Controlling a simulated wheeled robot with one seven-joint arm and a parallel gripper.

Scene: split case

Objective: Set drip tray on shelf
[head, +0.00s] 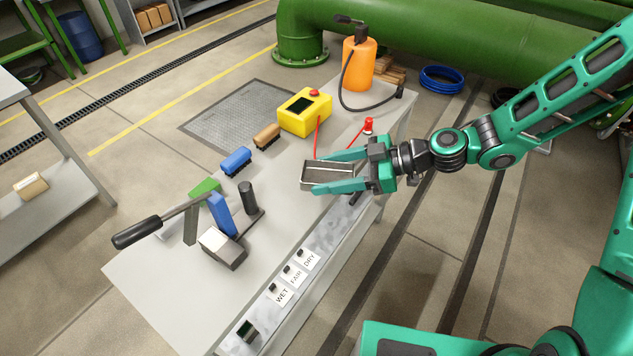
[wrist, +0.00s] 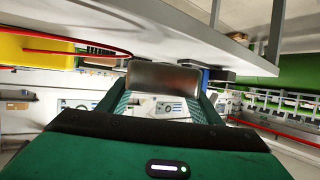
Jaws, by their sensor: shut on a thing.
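The drip tray (head: 318,173) is a small, shallow grey metal tray. My gripper (head: 336,173) is shut on it, one green finger along each side, over the right part of the grey workbench (head: 160,270). In the wrist view, the tray (wrist: 163,76) shows as a dull metal face between the fingers. The gap between tray and bench top cannot be told. A grey shelf unit (head: 75,165) stands at the left edge; whether it is the task's shelf is not clear.
A small carton (head: 30,186) lies on the left shelf unit. The bench's near-left end is clear.

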